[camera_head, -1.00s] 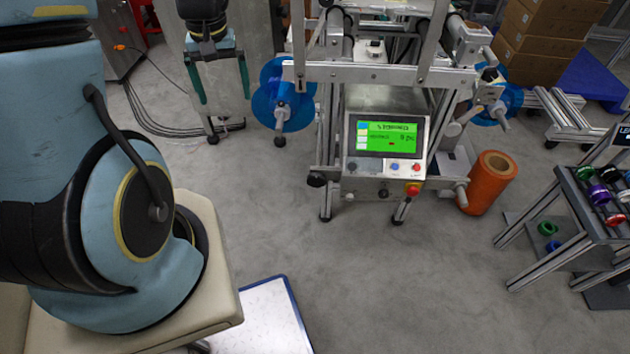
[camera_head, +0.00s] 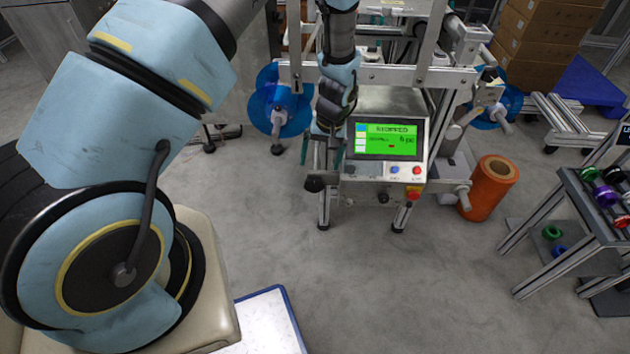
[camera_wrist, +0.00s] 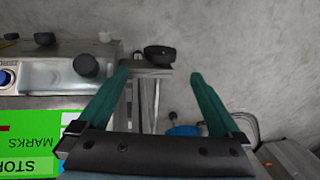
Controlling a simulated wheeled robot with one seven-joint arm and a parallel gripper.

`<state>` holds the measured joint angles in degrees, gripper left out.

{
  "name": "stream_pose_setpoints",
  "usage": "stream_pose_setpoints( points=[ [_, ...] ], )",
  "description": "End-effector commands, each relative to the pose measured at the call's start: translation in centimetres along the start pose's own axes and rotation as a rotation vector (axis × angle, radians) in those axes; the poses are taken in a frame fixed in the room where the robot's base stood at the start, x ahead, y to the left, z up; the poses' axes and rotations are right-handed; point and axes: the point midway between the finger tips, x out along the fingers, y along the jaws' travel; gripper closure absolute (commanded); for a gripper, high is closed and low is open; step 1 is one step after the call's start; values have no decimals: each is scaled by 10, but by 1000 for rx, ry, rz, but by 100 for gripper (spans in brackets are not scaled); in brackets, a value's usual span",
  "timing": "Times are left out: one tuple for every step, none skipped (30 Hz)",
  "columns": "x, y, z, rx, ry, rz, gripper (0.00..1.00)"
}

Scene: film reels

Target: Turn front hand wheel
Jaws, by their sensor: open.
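The front hand wheel, a dark round knob (camera_head: 315,184), sticks out at the left front of the machine, below and left of the green screen. In the wrist view a dark round wheel (camera_wrist: 159,53) shows just past the fingertips, in the gap between them. My gripper (camera_head: 323,155) points down at the machine's left front, close above the wheel. Its two teal fingers (camera_wrist: 160,74) are spread apart with nothing between them. I see no contact with the wheel; the exact distance is hard to tell.
The control panel with a green screen (camera_head: 388,138) is close to the right of my gripper. A blue reel (camera_head: 268,100) is on the left. An orange roll (camera_head: 489,186) and a rack of colored spools (camera_head: 575,222) stand right.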

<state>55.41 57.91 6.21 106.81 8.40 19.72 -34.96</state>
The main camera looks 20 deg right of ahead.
Motion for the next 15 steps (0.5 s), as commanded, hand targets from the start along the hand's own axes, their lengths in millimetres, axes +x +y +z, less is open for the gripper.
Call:
stream_pose_setpoints(
  points=[
    [9,-1,1,0,-3,-1,0],
    [15,-1,1,0,-5,-2,0],
    [23,-1,1,0,-4,-2,0],
    [29,-1,2,0,-5,-2,0],
    [34,-1,2,0,-4,-1,0],
    [42,-1,2,1,-4,-2,0],
    [47,-1,1,1,-3,-1,0],
    [53,-1,2,1,-4,-1,0],
    [59,-1,1,1,-3,-1,0],
    [64,-1,2,1,-4,-1,0],
    [68,-1,1,0,-3,-1,0],
    [73,-1,1,0,-3,0,0],
    [76,-1,1,0,-3,0,0],
    [79,-1,1,0,-2,0,0],
    [82,0,0,0,-1,1,0]
  ],
)
